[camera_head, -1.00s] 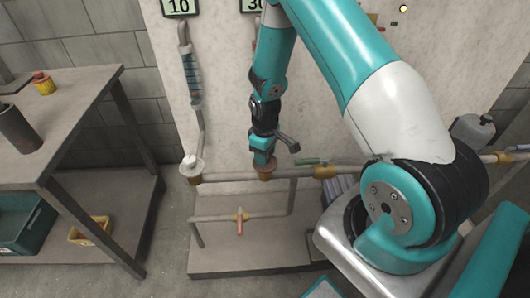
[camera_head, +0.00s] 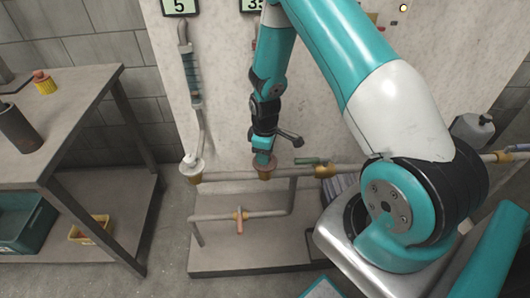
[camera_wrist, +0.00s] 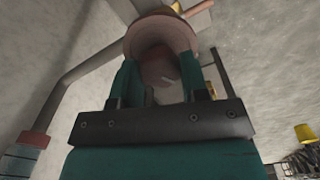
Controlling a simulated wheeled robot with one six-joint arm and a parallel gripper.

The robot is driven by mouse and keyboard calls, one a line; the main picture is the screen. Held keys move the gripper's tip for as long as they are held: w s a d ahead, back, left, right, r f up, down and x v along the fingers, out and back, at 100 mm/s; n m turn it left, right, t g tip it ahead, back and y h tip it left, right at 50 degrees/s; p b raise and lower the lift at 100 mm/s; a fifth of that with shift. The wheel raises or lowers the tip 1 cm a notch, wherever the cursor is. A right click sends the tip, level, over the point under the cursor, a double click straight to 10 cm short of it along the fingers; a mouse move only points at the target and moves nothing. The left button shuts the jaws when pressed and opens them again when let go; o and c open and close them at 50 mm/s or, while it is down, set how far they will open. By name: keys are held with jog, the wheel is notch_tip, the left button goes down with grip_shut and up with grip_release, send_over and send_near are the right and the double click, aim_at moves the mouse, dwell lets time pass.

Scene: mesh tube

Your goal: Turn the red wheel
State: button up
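The red wheel (camera_wrist: 160,28) is a round, dull reddish piece at the top of the wrist view. A darker reddish knob sits at its middle. My gripper (camera_wrist: 160,62) has its two teal fingers on opposite sides of the wheel, seemingly against its edge. In the head view my gripper (camera_head: 264,153) points down onto the fitting on the pipe. The wheel shows there only as a small reddish piece (camera_head: 263,161), mostly hidden by the fingers. The left display (camera_head: 180,6) reads 5. The right display (camera_head: 251,5) seems to read 35, partly hidden by my arm.
A horizontal pipe (camera_head: 225,176) with a green-handled valve (camera_head: 311,161) runs beside the wheel. A lower pipe has a small orange valve (camera_head: 239,223). A pale wall panel (camera_head: 225,90) stands behind. A grey workbench (camera_head: 75,110) is at the left, with open floor before it.

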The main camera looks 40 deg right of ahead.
jog(key=o, duration=0.5)
jog(key=shift+c, duration=0.2)
jog(key=shift+r, duration=0.15)
notch_tip(320, 180, up, 17)
jog(key=shift+r, duration=0.1)
